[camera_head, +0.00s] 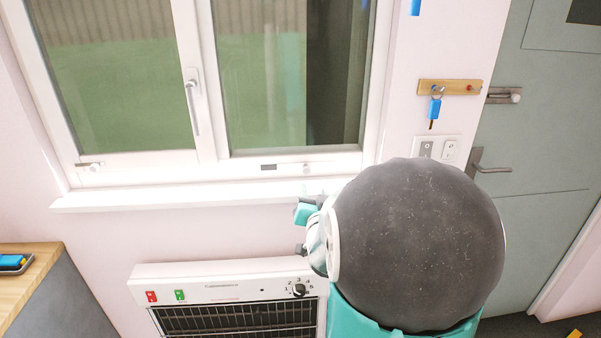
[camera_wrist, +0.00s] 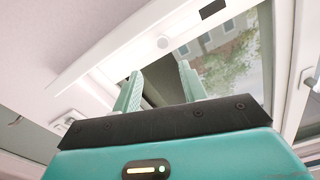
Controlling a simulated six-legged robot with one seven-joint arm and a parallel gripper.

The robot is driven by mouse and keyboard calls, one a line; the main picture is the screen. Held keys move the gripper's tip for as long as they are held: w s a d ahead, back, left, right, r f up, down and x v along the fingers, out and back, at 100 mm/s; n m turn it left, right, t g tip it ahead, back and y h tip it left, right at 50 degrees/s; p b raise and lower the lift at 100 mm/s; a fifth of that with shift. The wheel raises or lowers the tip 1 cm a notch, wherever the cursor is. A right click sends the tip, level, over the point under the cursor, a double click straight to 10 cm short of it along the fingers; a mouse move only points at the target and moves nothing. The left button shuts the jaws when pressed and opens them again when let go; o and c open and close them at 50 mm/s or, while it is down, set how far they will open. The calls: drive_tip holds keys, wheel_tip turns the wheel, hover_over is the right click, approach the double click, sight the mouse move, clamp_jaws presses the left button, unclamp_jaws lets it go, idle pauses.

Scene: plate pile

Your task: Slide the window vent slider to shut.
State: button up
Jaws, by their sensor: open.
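The window vent slider is on the lower rail of the right window pane. In the head view its small pale knob (camera_head: 306,167) sits to the right of a dark slot (camera_head: 268,167). In the wrist view the round white knob (camera_wrist: 163,42) shows beyond my fingertips, with the dark slot (camera_wrist: 212,9) up and to the right. My gripper (camera_wrist: 160,84) is open, with two teal fingers apart and nothing between them. In the head view my gripper (camera_head: 308,203) is below the knob, near the sill, and my dark round arm joint hides much of it.
The white sill (camera_head: 200,196) juts out under the window. A white heater (camera_head: 230,287) with switches stands below it. A blue-tagged key (camera_head: 435,107) hangs on a wooden rack at right, above wall switches (camera_head: 437,149). A wooden counter (camera_head: 40,262) is at left.

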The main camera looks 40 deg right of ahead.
sight(307, 171)
drive_tip(key=x, duration=1.1)
drive_tip(key=shift+w+a+f, duration=0.1)
drive_tip(key=shift+w+a, duration=0.15)
clamp_jaws()
